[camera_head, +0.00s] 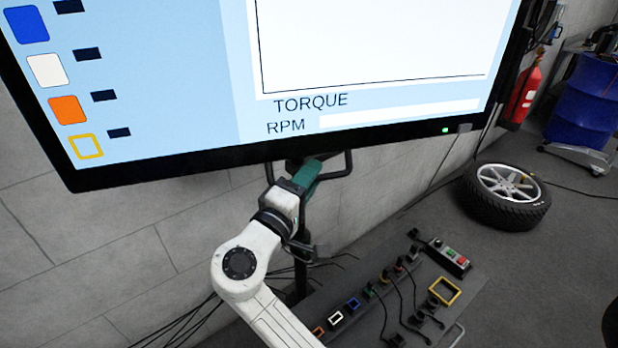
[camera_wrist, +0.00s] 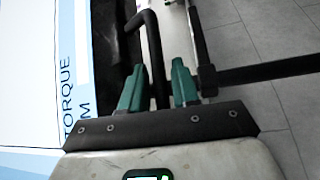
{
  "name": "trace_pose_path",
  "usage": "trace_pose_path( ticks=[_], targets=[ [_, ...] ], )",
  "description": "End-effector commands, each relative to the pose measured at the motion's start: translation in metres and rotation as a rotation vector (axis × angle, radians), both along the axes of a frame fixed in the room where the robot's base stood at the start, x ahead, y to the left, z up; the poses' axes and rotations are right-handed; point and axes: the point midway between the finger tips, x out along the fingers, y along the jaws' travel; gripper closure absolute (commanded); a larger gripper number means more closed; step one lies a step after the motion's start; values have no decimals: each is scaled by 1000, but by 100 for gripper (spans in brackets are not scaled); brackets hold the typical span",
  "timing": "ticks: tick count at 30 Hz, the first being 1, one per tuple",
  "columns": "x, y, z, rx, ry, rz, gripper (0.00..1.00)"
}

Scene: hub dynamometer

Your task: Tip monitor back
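The monitor (camera_head: 160,160) is large and shows a light blue screen with the words TORQUE and RPM. Its lower edge hangs above my gripper; its top is out of view. A black bar handle (camera_head: 347,166) sticks out under that edge. My gripper (camera_head: 312,168) reaches up to the handle in the head view, where its far finger is hidden. In the wrist view, the green fingers of my gripper (camera_wrist: 158,82) stand apart, one on each side of the black handle bar (camera_wrist: 157,55). Narrow gaps seem to show beside the bar.
A grey bench panel (camera_head: 400,285) with coloured connectors and cables stands below right of the arm. A tyre (camera_head: 506,196) lies on the floor at right. A red extinguisher (camera_head: 522,95) and a blue drum (camera_head: 588,97) stand beyond. A block wall (camera_head: 90,235) is behind.

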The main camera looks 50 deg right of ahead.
Motion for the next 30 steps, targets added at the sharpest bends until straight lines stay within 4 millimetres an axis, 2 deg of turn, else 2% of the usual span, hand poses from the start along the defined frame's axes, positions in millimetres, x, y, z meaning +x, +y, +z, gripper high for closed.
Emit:
trace_pose_path(
  ticks=[1, 9, 23, 30],
  targets=[
    [0, 0, 0, 0, 0, 0, 75],
    [0, 0, 0, 0, 0, 0, 100],
    [-1, 1, 1, 3, 4, 0, 100],
    [-21, 17, 10, 55, 70, 2, 100]
  ],
)
